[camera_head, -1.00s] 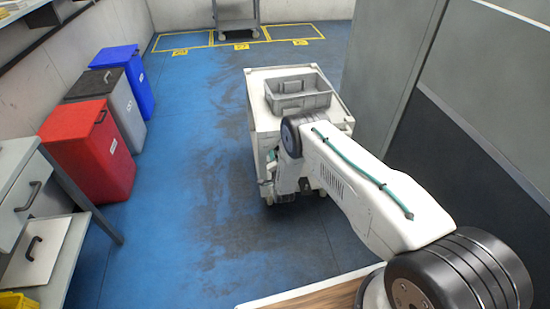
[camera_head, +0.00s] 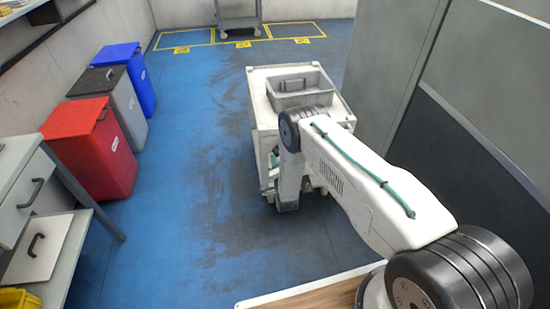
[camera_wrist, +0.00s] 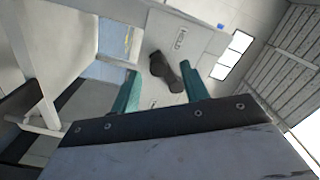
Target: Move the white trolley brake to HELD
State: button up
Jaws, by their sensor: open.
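The white trolley (camera_head: 262,112) stands on the blue floor ahead, with my arm across its near right side. The fingers hold nothing; I cannot tell whether either touches the lever.
A grey tray (camera_head: 300,90) sits on the trolley top. A grey wall panel (camera_head: 385,75) stands close on the right. Red (camera_head: 90,150), grey (camera_head: 115,100) and blue (camera_head: 130,72) bins line the left. The floor between bins and trolley is clear.

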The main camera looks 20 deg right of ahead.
jog(key=s, duration=0.2)
jog(key=shift+s+a, duration=0.15)
jog(key=shift+s, duration=0.2)
